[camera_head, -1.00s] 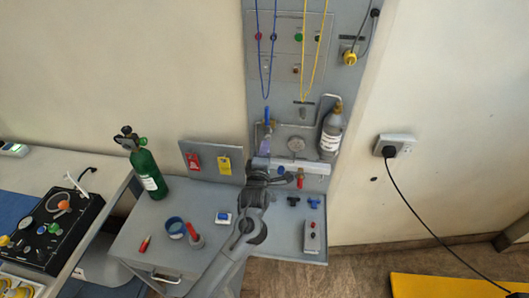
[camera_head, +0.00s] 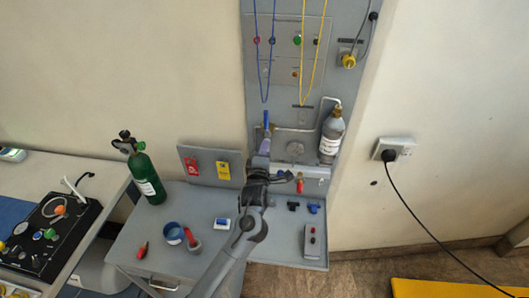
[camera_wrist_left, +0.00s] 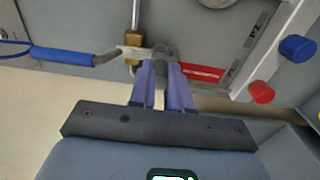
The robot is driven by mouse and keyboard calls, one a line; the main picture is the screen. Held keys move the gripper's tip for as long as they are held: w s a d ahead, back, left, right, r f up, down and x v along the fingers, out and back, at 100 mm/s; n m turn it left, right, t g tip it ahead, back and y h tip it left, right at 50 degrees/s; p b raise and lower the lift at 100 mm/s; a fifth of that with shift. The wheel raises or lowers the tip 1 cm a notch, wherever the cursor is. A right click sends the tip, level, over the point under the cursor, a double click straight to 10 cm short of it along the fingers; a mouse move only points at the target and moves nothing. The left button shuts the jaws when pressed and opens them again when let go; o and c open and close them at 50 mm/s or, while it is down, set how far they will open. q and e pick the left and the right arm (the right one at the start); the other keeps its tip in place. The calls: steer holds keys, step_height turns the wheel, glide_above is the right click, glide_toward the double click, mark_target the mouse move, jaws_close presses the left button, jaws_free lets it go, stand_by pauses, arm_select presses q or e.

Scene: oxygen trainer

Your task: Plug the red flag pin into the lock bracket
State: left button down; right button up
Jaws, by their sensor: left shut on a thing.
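My left gripper (camera_wrist_left: 163,68) is shut, with its purple fingers together on a small grey piece. A flat red flag (camera_wrist_left: 203,72) sticks out to the right of the fingertips in the left wrist view, apparently part of the held pin. A grey bracket-like part (camera_wrist_left: 164,50) is right at the fingertips, beside a brass valve (camera_wrist_left: 134,50) with a blue-sleeved lever (camera_wrist_left: 62,55). I cannot tell whether the pin is inside the bracket. In the head view, the left gripper (camera_head: 265,143) is at the wall panel just below the blue lever (camera_head: 266,118). The right gripper is not in view.
A grey cylinder (camera_head: 331,136) hangs right of the valve. A board with red (camera_head: 192,167) and yellow tags (camera_head: 222,170) stands left of my arm. Below are a green cylinder (camera_head: 146,178), a blue tape roll (camera_head: 173,233) and several small fittings.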

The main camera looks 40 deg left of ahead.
arm_select(q)
steer(key=shift+a+f, duration=0.1)
steer(key=c, duration=1)
jaws_free()
steer(key=s+d+f+m+g+h, duration=0.35)
steer(key=s+d+f+m, duration=0.35)
steer(key=s, duration=0.5)
steer(key=s+d+f+m+g+h, duration=0.35)
steer(key=s+d+m, duration=0.25)
steer(key=s+m, duration=0.55)
steer(key=s+d+f+m+g+h, duration=0.2)
steer(key=s+d+f+m+g, duration=0.4)
steer(key=s, duration=0.7)
step_height(320, 180, up, 26)
steer(key=m+t+p, duration=0.1)
steer(key=p, duration=2.4)
steer(key=shift+s+a+f+m, duration=0.15)
steer(key=shift+s+m, duration=0.2)
